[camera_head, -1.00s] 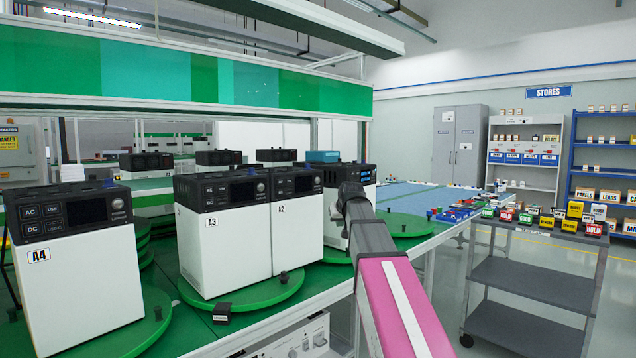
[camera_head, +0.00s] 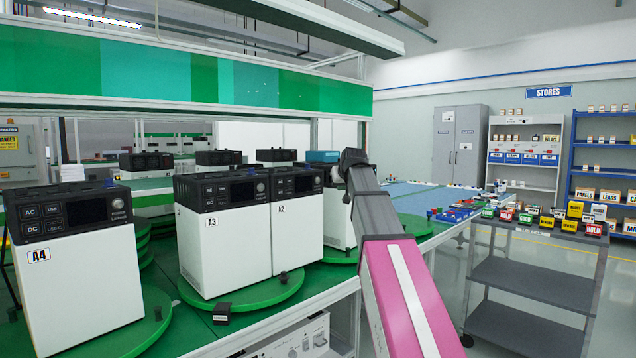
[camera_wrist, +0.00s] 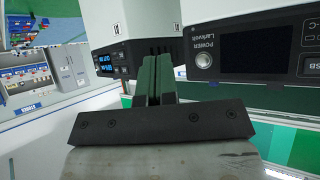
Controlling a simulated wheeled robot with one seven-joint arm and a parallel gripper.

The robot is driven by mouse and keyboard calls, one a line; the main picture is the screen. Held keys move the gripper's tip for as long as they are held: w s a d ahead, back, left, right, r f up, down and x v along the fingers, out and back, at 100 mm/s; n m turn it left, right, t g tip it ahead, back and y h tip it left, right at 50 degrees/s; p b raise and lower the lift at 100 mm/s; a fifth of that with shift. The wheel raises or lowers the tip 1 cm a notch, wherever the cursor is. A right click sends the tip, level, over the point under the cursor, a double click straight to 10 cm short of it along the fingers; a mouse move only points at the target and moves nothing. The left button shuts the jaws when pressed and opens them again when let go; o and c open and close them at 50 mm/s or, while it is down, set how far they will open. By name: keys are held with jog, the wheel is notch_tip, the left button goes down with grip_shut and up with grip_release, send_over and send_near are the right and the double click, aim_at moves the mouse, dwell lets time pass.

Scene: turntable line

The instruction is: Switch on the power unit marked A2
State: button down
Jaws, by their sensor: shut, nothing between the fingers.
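The power unit marked A2 (camera_head: 297,228) is a white box with a black top panel. It stands right of unit A3 (camera_head: 238,248), nearly touching it, on a green turntable (camera_head: 262,303). Its front shows a small display, too small to read. My gripper is at the far end of my arm, up and right of A2; its fingertips are hidden in the head view. In the wrist view my gripper (camera_wrist: 155,62) is shut and empty. A black panel (camera_wrist: 252,62) with a round button marked POWER and a dark screen is at right; I cannot tell which unit it is.
Unit A4 (camera_head: 80,278) stands at the left. Another white unit (camera_head: 338,225) stands behind A2, partly hidden by my arm. A grey trolley (camera_head: 535,285) with coloured signs stands at the right. In the wrist view a second unit (camera_wrist: 150,22) has a lit blue display.

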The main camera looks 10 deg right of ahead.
jog(key=w+a, duration=0.5)
jog(key=w, duration=0.2)
dwell(0.4)
jog(key=shift+w+a, duration=0.1)
dwell(1.8)
jog(key=shift+w+a, duration=0.2)
jog(key=shift+w, duration=0.05)
jog(key=shift+w+a, duration=0.2)
jog(key=shift+w, duration=0.1)
dwell(0.8)
jog(key=shift+s, duration=0.1)
jog(key=shift+s+d, duration=0.4)
jog(key=shift+s, duration=0.15)
dwell(0.3)
jog(key=s+d, duration=0.1)
jog(key=s, duration=0.1)
jog(key=s+d, duration=0.2)
dwell(0.5)
